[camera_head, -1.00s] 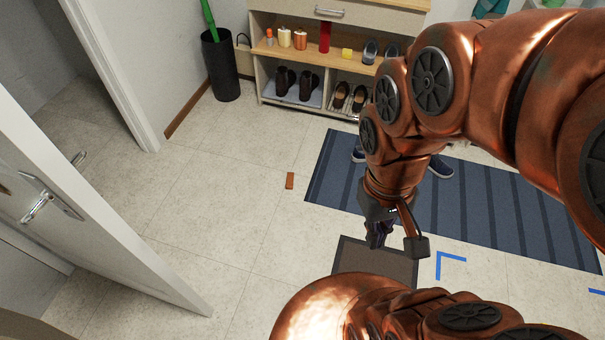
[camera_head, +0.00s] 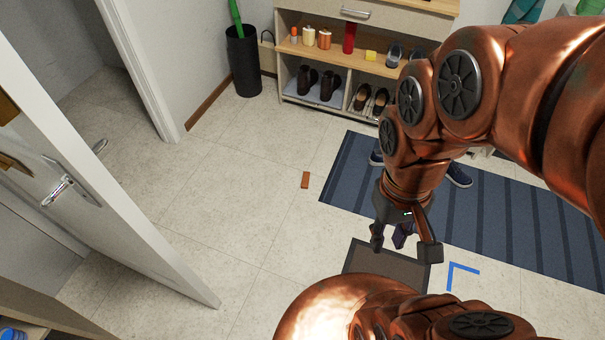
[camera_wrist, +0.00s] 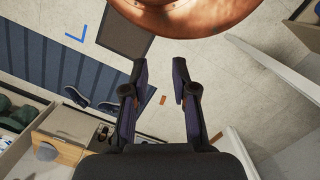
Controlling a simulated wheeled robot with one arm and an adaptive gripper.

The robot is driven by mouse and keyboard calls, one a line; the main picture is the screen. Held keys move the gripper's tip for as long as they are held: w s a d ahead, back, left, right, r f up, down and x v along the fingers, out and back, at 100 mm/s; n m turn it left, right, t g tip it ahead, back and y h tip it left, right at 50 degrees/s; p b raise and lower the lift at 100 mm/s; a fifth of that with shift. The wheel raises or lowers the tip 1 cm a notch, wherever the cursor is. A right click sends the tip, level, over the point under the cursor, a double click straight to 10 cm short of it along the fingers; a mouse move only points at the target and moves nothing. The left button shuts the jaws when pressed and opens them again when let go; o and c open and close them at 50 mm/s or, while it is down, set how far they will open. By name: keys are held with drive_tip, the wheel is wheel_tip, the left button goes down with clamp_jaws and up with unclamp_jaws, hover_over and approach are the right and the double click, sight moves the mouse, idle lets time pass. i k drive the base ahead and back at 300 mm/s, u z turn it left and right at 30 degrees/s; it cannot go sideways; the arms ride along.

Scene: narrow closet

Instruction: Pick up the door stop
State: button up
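The door stop looks to be the small orange-brown block (camera_head: 305,180) lying on the pale tiled floor, left of the blue striped rug, in the head view. It also shows in the wrist view as a small orange piece (camera_wrist: 163,100) between the fingers, well beyond them. My gripper (camera_head: 405,240) is above the floor near the dark mat, to the right of and nearer than the block. In the wrist view my gripper (camera_wrist: 160,75) has its two fingers apart with nothing between them.
An open white door (camera_head: 100,200) stands at the left. A shoe shelf (camera_head: 290,78) and a black umbrella bin (camera_head: 243,62) are at the back. The blue rug (camera_head: 345,185), with shoes on it, and a dark mat (camera_head: 360,262) lie right. Floor around the block is clear.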

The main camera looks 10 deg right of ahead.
sight(306, 175)
drive_tip(key=u, duration=0.5)
drive_tip(key=i, duration=1.55)
drive_tip(key=z, duration=0.15)
